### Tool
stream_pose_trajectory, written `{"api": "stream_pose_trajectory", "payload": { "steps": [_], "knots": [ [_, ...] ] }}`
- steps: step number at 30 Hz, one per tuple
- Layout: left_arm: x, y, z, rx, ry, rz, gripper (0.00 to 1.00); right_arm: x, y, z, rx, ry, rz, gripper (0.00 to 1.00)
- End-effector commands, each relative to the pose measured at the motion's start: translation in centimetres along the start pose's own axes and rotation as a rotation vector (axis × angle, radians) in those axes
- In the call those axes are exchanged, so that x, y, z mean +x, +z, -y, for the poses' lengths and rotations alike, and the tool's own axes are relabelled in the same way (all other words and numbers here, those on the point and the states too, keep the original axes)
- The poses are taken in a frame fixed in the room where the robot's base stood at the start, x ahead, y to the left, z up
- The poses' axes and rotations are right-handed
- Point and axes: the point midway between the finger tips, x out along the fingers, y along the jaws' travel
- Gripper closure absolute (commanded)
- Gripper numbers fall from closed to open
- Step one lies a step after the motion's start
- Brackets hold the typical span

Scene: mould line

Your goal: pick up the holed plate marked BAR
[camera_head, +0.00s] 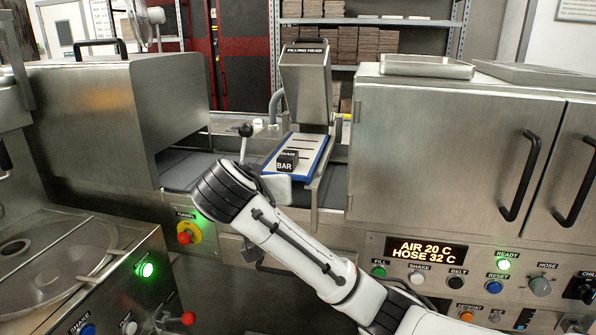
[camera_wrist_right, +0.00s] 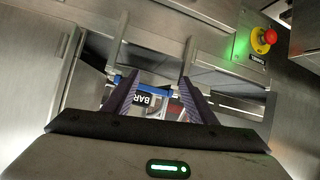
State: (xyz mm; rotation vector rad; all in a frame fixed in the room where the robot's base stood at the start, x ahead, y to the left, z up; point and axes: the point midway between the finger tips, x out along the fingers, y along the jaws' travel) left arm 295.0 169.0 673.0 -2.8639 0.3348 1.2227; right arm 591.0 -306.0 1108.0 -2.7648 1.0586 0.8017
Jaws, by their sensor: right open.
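The holed plate (camera_head: 308,146) is pale with dark slots and a blue rim. It lies below the filling head (camera_head: 305,85) in the head view. A black block marked BAR (camera_head: 287,161) sits at its near end. In the right wrist view the BAR label (camera_wrist_right: 142,100) and part of the blue rim show between the fingers of my right gripper (camera_wrist_right: 158,80). These fingers are apart and hold nothing; the gap to the plate is hard to judge. In the head view my right arm hides the fingers. My left gripper is in neither view.
A steel tunnel housing (camera_head: 95,115) stands left over a dark belt (camera_head: 185,170). A steel cabinet (camera_head: 440,140) stands close on the right. A ball-topped lever (camera_head: 245,131) rises left of the plate. A red stop button (camera_head: 184,237) is on the front panel.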

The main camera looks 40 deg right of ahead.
Motion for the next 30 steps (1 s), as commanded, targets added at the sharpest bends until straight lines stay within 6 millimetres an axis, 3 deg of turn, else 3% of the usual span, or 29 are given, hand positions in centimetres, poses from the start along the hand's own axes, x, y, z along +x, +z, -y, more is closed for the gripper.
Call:
{"api": "stream_pose_trajectory", "payload": {
  "steps": [1,3,7,13,23,30],
  "knots": [
    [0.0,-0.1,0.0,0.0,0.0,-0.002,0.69,-0.6,-2.8,-0.6,0.051,0.031,-0.041,0.48],
    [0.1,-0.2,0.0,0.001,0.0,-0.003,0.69,-1.2,-5.2,-1.2,0.105,0.062,-0.077,0.48],
    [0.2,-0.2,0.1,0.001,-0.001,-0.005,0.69,-1.7,-7.7,-2.1,0.162,0.095,-0.115,0.48],
    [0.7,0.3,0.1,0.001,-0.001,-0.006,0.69,0.9,-8.4,-2.8,0.176,0.107,-0.123,0.48],
    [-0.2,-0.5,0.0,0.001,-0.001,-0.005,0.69,3.9,-8.6,-3.1,0.173,0.102,-0.119,0.48],
    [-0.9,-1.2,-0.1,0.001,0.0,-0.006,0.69,7.3,-8.6,-3.6,0.172,0.1,-0.12,0.48]
  ]
}}
